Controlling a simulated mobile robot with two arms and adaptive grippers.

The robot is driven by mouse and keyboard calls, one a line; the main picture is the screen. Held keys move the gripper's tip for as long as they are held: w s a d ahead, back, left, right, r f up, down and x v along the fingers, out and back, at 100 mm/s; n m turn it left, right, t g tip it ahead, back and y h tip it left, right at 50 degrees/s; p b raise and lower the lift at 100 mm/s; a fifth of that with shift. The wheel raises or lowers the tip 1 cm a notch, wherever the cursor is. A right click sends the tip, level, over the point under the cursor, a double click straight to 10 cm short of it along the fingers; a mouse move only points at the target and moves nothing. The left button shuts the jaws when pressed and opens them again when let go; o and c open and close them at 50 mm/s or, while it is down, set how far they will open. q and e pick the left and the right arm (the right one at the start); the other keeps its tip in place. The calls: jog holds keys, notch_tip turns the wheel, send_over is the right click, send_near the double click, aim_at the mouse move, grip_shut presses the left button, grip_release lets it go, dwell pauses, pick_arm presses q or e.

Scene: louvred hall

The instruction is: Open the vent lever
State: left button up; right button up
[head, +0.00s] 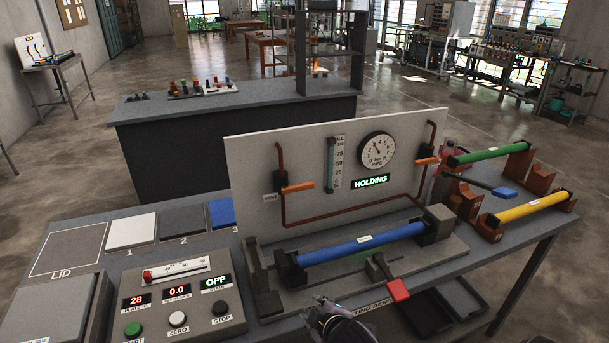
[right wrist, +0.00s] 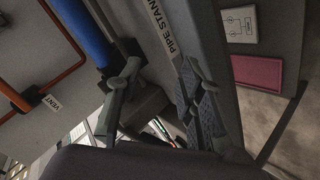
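The orange vent lever (head: 298,187) sticks out to the right, roughly level, from a dark valve body beside the VENT label (head: 269,197) on the white panel (head: 245,160). In the right wrist view the VENT label (right wrist: 45,106) and an orange lever (right wrist: 14,97) show at the left edge. My right gripper (head: 326,307) is low at the bottom middle of the head view, in front of the bench and well apart from the lever. In the wrist view its fingers (right wrist: 158,88) stand apart with nothing held between them. My left gripper is not in view.
A blue pipe (head: 362,244) lies in the stand between my right gripper and the panel, with a red-ended handle (head: 398,290) to the right. A second orange lever (head: 427,161) is at the panel's right. The gauge (head: 377,149) sits above a HOLDING display (head: 370,181).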

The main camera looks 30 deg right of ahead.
jog(key=w+d+r+n+t+h, duration=0.1)
jog(key=w+d+r+n+t, duration=0.3)
jog(key=w+r, duration=0.45)
jog(key=n+t, duration=0.3)
jog(key=n, duration=0.1)
send_near(305, 188)
jog(key=shift+m+h, duration=0.3)
jog(key=shift+h, duration=0.2)
jog(key=b+x, duration=0.2)
jog(key=x, duration=0.2)
jog(key=b+x, duration=0.1)
jog(key=x, duration=0.3)
jog(key=shift+w+a+f+b, duration=0.1)
jog(key=shift+w+f+b, duration=0.1)
jog(key=shift+w+b, duration=0.2)
jog(key=shift+r, duration=0.1)
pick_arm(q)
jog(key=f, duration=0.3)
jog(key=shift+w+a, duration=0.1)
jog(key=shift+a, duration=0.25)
pick_arm(e)
jog(key=shift+w, duration=0.3)
jog(key=shift+c, duration=0.4)
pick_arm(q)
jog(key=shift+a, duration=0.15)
pick_arm(e)
grip_shut()
